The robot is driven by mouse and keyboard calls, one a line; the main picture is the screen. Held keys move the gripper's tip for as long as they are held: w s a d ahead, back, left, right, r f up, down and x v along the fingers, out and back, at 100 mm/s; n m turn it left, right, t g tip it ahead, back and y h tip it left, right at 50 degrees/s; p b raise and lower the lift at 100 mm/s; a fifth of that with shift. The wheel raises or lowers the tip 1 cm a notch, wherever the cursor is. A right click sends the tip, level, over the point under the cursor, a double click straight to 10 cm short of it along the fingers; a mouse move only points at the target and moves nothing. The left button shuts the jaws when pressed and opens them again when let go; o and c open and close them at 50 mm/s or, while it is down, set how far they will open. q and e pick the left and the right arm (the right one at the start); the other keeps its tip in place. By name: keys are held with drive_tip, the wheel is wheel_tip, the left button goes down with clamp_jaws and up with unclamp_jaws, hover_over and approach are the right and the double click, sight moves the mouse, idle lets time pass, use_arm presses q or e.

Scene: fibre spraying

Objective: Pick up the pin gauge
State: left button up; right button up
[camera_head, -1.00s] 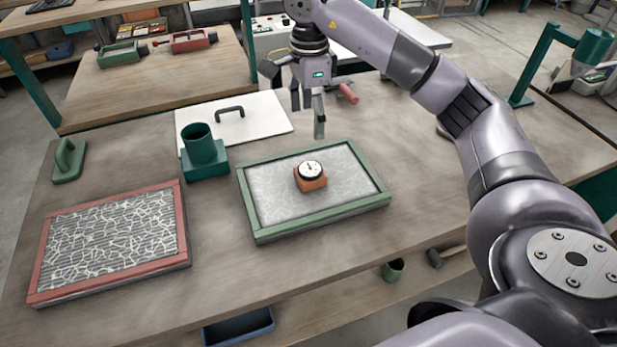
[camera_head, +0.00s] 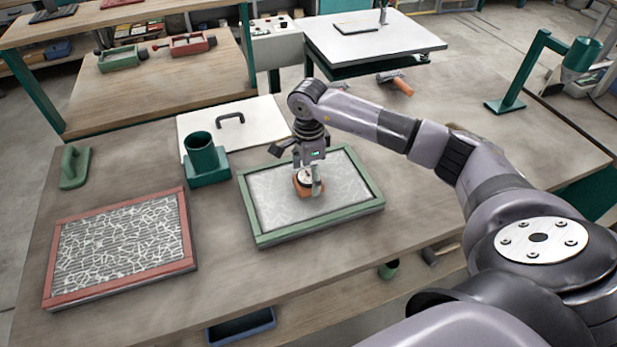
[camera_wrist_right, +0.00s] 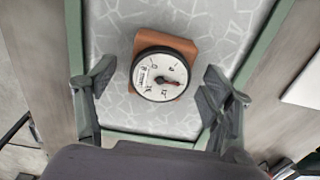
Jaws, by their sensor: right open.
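The pin gauge (camera_head: 302,186) is an orange-brown block with a round white dial, standing on the pale fibre panel in the green frame (camera_head: 262,240). In the right wrist view the gauge (camera_wrist_right: 162,75) lies between the two fingers, with clear gaps on both sides. My right gripper (camera_head: 307,186) is open and comes down from above around the gauge. Its fingers hide part of the gauge in the head view. In the wrist view the right gripper (camera_wrist_right: 165,95) shows both fingers spread wide. My left gripper is not in view.
A red-framed panel (camera_head: 187,228) lies at the left. A green cup on a base (camera_head: 205,165), a white board with a handle (camera_head: 255,112) and a green float (camera_head: 74,168) stand behind. A tool with an orange handle (camera_head: 402,86) lies at the back. Table right of the green frame is clear.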

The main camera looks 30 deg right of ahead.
drive_tip(key=shift+f, duration=0.5)
drive_tip(key=c, duration=1.6)
drive_tip(key=shift+o, duration=0.2)
drive_tip(key=shift+r, duration=0.1)
drive_tip(key=shift+w+r, duration=0.1)
drive_tip(key=shift+r, duration=0.4)
wheel_tip(320, 180, up, 12)
drive_tip(key=b, duration=0.4)
wheel_tip(320, 180, up, 7)
hover_over(308, 175)
drive_tip(key=shift+p, duration=0.3)
